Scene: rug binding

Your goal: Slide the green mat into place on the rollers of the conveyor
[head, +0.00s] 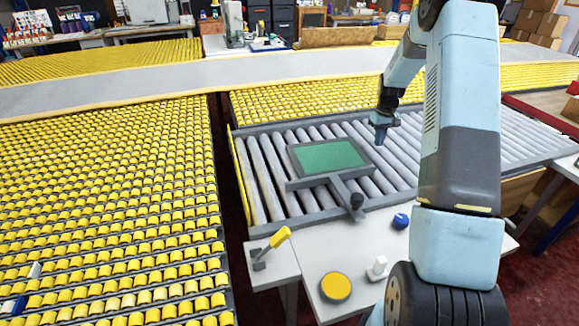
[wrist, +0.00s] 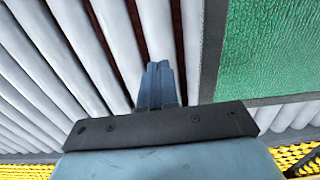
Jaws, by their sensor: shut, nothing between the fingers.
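The green mat (head: 329,157) lies on the grey rollers of the conveyor (head: 401,164), with a dark grey border around it. A grey T-shaped bar with a dark knob (head: 356,201) lies along its near side. In the wrist view the mat (wrist: 272,52) fills the upper right, with its grey border toward my gripper. My gripper (head: 380,137) is to the right of the mat in the head view, pointing down over the rollers and apart from the mat. In the wrist view its blue fingers (wrist: 158,72) are together and empty. I cannot tell whether the fingertips touch the rollers.
A white table (head: 300,300) at the front holds a yellow lever (head: 279,237), a yellow round button (head: 336,286), a white switch (head: 377,267) and a blue knob (head: 401,221). Yellow roller beds (head: 105,200) lie left. Bare rollers lie around the mat.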

